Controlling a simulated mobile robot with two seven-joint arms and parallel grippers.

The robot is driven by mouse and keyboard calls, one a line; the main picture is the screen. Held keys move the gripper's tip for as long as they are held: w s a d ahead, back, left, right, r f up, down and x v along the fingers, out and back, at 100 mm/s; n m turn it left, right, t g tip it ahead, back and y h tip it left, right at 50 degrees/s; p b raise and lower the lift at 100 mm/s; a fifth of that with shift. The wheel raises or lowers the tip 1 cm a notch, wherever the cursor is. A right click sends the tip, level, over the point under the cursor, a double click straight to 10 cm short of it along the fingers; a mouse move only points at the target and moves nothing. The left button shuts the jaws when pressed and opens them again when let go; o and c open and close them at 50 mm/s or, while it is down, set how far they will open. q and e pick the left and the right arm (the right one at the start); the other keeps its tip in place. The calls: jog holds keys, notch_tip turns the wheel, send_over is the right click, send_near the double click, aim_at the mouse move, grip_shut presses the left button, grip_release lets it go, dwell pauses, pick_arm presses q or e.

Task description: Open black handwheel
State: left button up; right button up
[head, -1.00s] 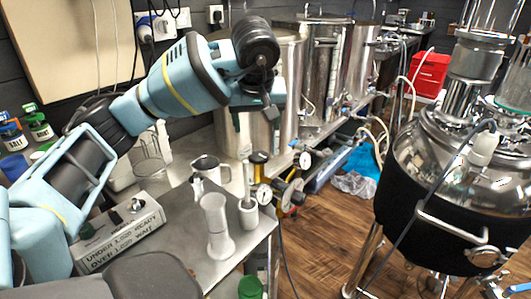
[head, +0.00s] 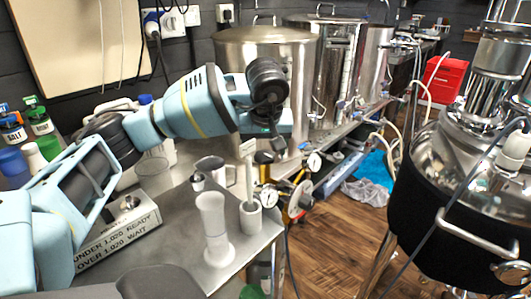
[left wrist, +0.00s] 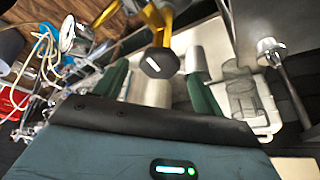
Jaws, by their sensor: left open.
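A black round knob (left wrist: 160,62) on a yellow bracket, apparently the handwheel, shows in the left wrist view. It lies between the lines of my left gripper's two dark green fingers (left wrist: 157,85); I cannot tell how far beyond them it is. In the head view, the yellow valve body (head: 303,198) stands at the bench's right edge, and the handwheel is hard to make out there. My left gripper (head: 270,145) hangs above and left of that valve, open and empty. The wrist partly hides its fingers. My right gripper is not in view.
A white cylinder (head: 212,228), a small white holder (head: 250,217) and a steel jug (head: 212,170) stand on the bench near the valve. Dial gauges (head: 314,161) sit beside it. A black-jacketed vessel (head: 450,215) stands at right. Wooden floor (head: 335,240) is open between.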

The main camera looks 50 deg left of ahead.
pick_arm(q)
jog(key=shift+x, duration=0.8)
jog(key=shift+f, duration=0.15)
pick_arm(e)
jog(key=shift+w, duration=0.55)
